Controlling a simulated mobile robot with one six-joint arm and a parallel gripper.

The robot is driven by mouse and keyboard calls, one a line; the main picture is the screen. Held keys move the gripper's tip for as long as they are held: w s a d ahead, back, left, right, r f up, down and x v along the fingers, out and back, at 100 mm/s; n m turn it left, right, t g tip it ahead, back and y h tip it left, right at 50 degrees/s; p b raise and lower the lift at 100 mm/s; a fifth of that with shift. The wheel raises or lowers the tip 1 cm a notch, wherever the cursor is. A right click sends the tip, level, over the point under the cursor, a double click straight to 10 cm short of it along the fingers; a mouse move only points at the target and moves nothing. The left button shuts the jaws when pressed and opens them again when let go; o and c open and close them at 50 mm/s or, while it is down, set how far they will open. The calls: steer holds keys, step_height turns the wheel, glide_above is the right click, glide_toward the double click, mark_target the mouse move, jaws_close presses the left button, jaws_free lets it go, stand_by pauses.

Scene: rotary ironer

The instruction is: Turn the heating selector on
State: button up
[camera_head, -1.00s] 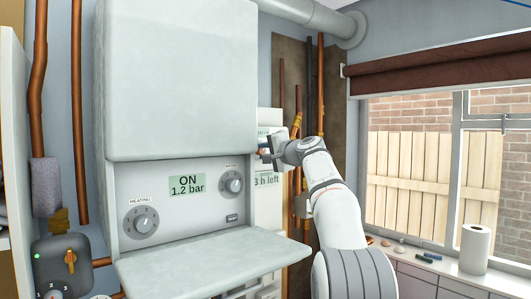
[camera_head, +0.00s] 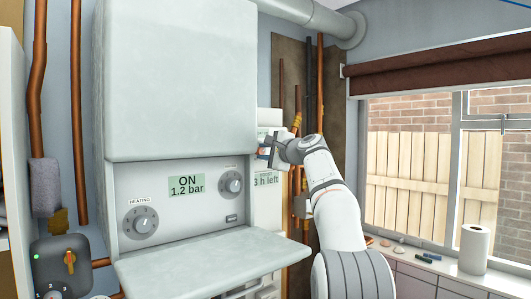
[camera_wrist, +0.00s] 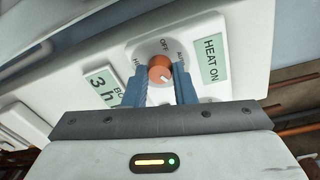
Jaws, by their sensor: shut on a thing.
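In the wrist view, an orange selector knob (camera_wrist: 160,64) sits on a white controller panel. The word OFF is printed above it, with partly hidden labels to its left and right. A display (camera_wrist: 211,58) beside it reads HEAT ON. My gripper (camera_wrist: 161,80) is shut on the knob, one blue-grey finger on each side. A pale pointer mark shows on the knob's lower right; its exact setting is hard to tell. In the head view, my gripper (camera_head: 266,151) is at the white panel right of the boiler, and it mostly hides the knob.
The boiler (camera_head: 180,80) stands left of my arm, with its lower flap (camera_head: 210,262) sticking out. Copper pipes (camera_head: 320,90) run behind my wrist. Another display (camera_wrist: 103,88) reads 3 h. A windowsill with a paper roll (camera_head: 475,249) is at the right.

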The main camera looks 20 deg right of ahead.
steer(key=o, duration=1)
steer(key=b+v, duration=0.4)
steer(key=v, duration=0.4)
steer(key=shift+w, duration=0.1)
